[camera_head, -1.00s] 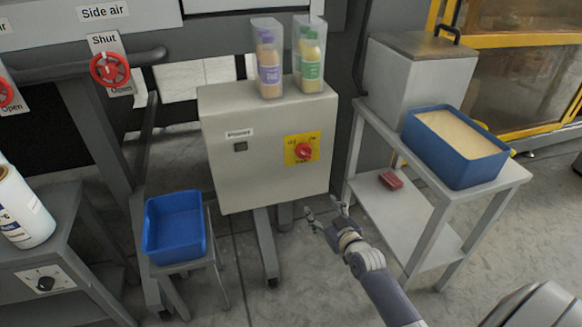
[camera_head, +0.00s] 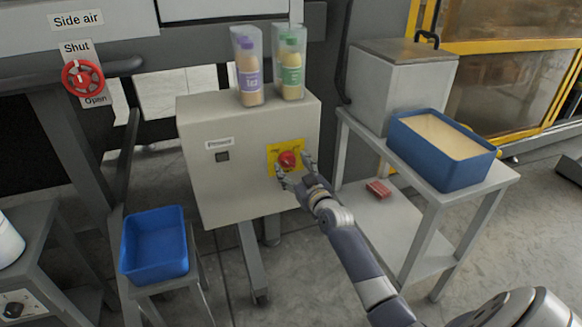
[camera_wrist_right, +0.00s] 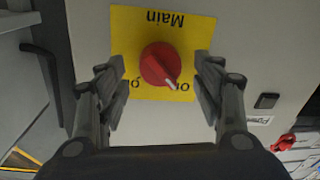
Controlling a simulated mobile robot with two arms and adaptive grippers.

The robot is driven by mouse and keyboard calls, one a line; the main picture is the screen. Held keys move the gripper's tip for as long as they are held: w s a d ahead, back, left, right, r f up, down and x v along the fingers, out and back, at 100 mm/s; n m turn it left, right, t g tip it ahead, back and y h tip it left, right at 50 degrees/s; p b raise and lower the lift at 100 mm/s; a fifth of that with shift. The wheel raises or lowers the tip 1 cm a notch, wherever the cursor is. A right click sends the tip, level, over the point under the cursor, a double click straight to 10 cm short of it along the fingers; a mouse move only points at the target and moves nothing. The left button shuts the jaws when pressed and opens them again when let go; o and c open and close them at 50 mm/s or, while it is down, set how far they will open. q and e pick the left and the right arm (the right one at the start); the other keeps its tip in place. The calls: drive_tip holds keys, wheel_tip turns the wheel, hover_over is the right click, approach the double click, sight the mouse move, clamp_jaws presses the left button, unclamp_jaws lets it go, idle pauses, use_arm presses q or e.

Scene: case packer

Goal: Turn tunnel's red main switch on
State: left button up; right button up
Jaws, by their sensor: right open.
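The red main switch (camera_head: 287,160) sits on a yellow plate (camera_head: 272,150) on the front of a grey control box (camera_head: 225,180). In the right wrist view the red knob (camera_wrist_right: 160,64) shows large, with a white pointer mark toward the lower right and the word "Main" upside down on the plate (camera_wrist_right: 125,30). My right gripper (camera_head: 294,171) is open in front of the switch. In the right wrist view its fingers (camera_wrist_right: 163,88) stand on either side of the knob, with gaps showing between. My left gripper is not in view.
Two bottles in clear holders, one purple-labelled (camera_head: 248,75) and one green-labelled (camera_head: 290,72), stand on the box. A blue bin (camera_head: 155,268) is at the lower left. A blue tub (camera_head: 440,170) stands on a table at right. A red valve wheel (camera_head: 83,78) is at left.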

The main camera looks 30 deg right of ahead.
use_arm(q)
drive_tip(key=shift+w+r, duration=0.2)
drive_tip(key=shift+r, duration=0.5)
use_arm(e)
drive_tip(key=shift+w+d, duration=0.15)
drive_tip(key=shift+w, duration=0.7)
drive_tip(key=c, duration=1.1)
drive_tip(key=shift+o, duration=0.2)
